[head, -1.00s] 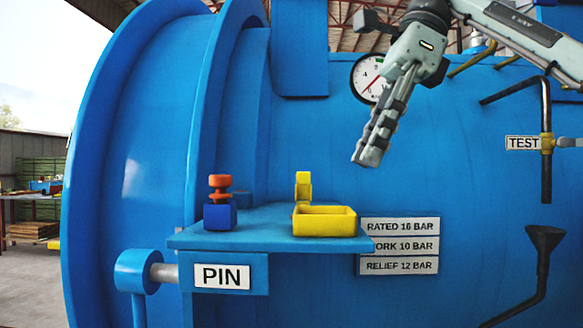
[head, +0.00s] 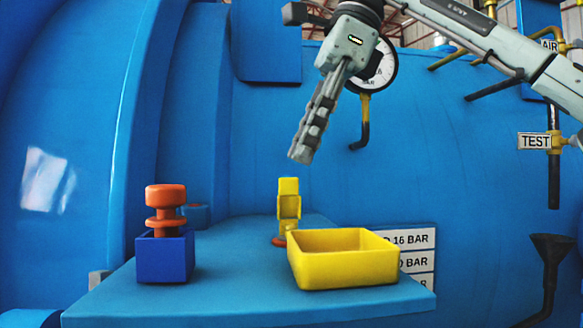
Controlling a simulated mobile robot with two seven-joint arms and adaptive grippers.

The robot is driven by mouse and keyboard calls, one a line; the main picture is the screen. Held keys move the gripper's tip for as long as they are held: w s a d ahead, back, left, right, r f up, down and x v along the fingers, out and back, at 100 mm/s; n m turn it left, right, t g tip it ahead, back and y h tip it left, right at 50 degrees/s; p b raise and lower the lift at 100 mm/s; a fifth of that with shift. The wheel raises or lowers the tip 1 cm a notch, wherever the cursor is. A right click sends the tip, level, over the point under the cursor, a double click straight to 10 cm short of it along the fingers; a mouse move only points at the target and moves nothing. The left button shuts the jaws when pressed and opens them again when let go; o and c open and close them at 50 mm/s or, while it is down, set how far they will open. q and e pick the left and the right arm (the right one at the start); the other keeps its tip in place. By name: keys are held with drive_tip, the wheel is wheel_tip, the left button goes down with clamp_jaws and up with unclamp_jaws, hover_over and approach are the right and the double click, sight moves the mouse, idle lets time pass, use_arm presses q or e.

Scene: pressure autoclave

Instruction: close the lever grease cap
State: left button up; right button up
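A small upright yellow piece (head: 289,203) with an open gap in its middle stands on the blue shelf (head: 236,268), with a bit of orange at its foot. It may be the lever grease cap; I cannot tell for sure. A blue block (head: 165,257) with an orange stacked knob (head: 165,207) stands to its left. My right gripper (head: 301,157) hangs above and slightly right of the yellow piece, pointing down and apart from everything. Its fingers are seen nearly edge-on, so their opening is hidden. It holds nothing visible. My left gripper is not in view.
An open yellow tray (head: 344,272) sits at the shelf's front right. A small blue round part (head: 196,214) is behind the orange knob. The gauge (head: 377,68), TEST valve pipe (head: 553,158) and black funnel (head: 551,248) are on the blue vessel wall. The shelf's middle is clear.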

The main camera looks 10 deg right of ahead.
sight(289, 198)
drive_tip(key=shift+x, duration=1.95)
drive_tip(key=shift+w, duration=0.1)
clamp_jaws()
